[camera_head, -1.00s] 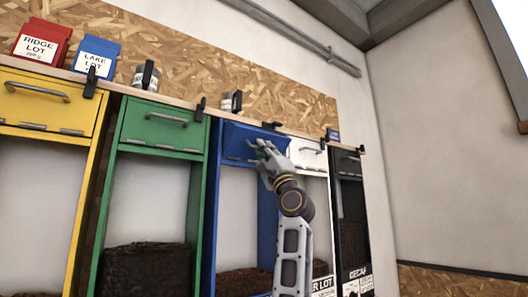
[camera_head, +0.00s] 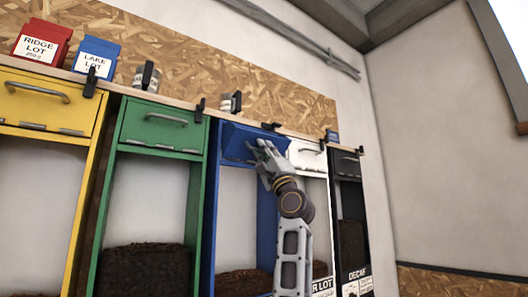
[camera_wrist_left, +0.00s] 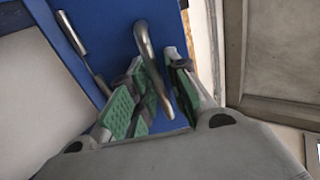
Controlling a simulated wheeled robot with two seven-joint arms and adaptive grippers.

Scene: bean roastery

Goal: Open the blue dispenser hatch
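The blue dispenser (camera_head: 210,225) stands between the green and white ones. Its blue hatch (camera_head: 237,143) appears tilted a little out at the top. My left gripper (camera_head: 262,150) is at the front of this hatch and covers its handle in the head view. My right gripper is not in view.
Closed yellow (camera_head: 45,100), green (camera_head: 163,128) and white (camera_head: 305,155) hatches flank the blue one, with a black dispenser (camera_head: 347,165) at the right. Bags and tins stand on the shelf (camera_head: 190,108) above, which has black clips along its edge.

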